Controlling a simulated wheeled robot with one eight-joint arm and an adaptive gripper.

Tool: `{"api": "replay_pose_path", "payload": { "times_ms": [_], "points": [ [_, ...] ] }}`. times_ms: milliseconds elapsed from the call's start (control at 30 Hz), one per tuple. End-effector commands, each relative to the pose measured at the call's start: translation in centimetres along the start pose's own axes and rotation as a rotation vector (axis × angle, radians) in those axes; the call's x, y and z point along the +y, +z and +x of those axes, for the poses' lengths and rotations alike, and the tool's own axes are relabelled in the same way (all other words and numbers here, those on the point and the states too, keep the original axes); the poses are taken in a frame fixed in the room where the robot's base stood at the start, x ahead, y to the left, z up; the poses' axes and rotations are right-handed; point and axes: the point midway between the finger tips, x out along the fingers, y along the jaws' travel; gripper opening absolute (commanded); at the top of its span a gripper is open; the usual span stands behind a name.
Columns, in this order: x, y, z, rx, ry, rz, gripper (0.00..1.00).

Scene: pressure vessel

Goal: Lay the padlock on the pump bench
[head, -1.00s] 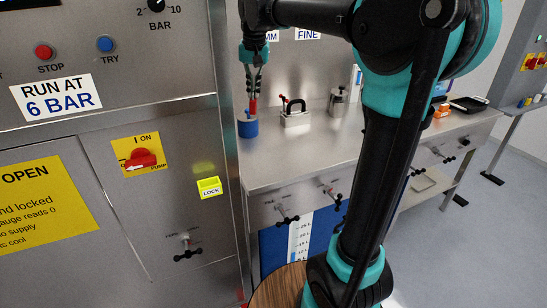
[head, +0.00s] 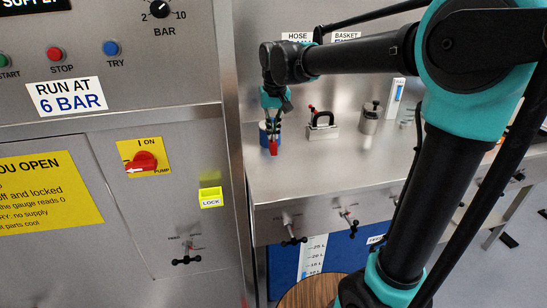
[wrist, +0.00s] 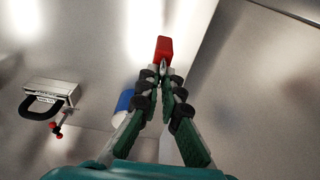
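The red padlock (wrist: 165,48) hangs at the tips of my gripper (wrist: 164,70) in the wrist view. The fingers are closed together on its narrow upper part, and its red body sticks out beyond them. In the head view my gripper (head: 272,137) points down over the left part of the steel bench (head: 335,180), with the padlock (head: 273,149) at its lower end. I cannot tell for sure whether the padlock touches the bench top; it looks a little above it. No sign in view names the pump bench.
A blue cylinder (head: 263,137) stands just behind my gripper. A black-handled metal device (head: 322,127) and a steel canister (head: 370,118) stand to the right. The tall steel cabinet (head: 180,110) borders the bench on the left.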

Motion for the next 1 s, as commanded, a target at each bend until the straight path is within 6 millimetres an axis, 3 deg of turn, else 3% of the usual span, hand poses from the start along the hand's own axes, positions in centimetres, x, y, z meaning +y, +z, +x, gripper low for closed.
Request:
{"api": "replay_pose_path", "payload": {
  "times_ms": [200, 600, 1000],
  "points": [
    [0.0, 0.8, 4.3, 0.0, 0.0, 0.001, 0.0],
    [0.0, 1.5, 8.4, 0.0, 0.0, 0.001, 0.0],
    [0.0, 1.7, 9.3, 0.0, 0.0, 0.001, 0.0]
  ]
}}
